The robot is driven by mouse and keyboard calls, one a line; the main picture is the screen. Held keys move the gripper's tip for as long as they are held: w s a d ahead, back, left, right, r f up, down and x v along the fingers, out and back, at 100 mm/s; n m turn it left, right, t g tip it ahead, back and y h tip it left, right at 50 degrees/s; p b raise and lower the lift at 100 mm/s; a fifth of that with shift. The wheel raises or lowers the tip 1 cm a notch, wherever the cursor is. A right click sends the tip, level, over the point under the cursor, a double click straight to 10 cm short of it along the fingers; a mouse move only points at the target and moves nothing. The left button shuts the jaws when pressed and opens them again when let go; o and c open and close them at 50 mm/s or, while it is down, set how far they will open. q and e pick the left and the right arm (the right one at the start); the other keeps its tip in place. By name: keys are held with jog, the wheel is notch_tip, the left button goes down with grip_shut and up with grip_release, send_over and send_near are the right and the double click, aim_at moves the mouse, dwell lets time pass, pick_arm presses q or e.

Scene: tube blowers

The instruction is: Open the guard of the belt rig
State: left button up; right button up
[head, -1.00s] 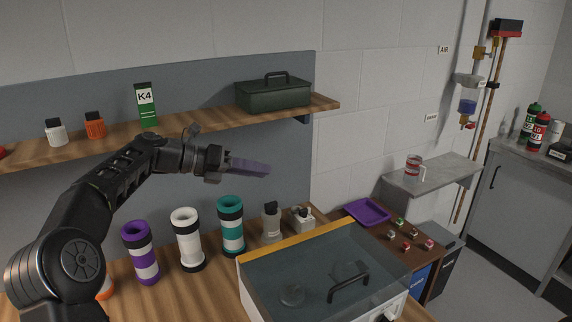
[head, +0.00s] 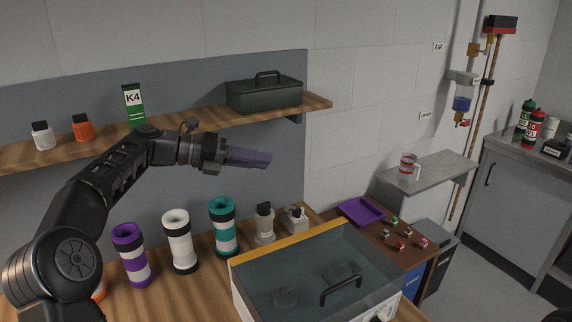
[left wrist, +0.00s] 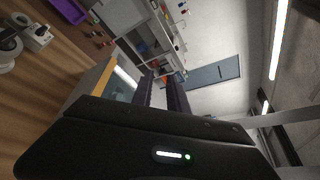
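Round parts show dimly through the guard. My left gripper (head: 268,160) is above and behind the rig, apart from the handle, pointing right. In the left wrist view, its two dark fingers (left wrist: 163,92) stand apart with nothing between them. The rig's edge also shows there (left wrist: 103,77). My right gripper is not in view.
Purple (head: 133,255), white (head: 179,241) and teal (head: 224,227) tubes stand left of the rig, with small bottles (head: 264,223) behind it. A shelf (head: 220,117) with a green toolbox (head: 264,94) runs behind my left arm. A purple tray (head: 361,212) lies right.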

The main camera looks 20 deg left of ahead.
pick_arm(q)
jog(key=x, duration=0.6)
jog(key=shift+d, duration=0.35)
jog(key=shift+w, duration=0.15)
jog(key=shift+c, duration=0.4)
grip_shut()
dwell(0.5)
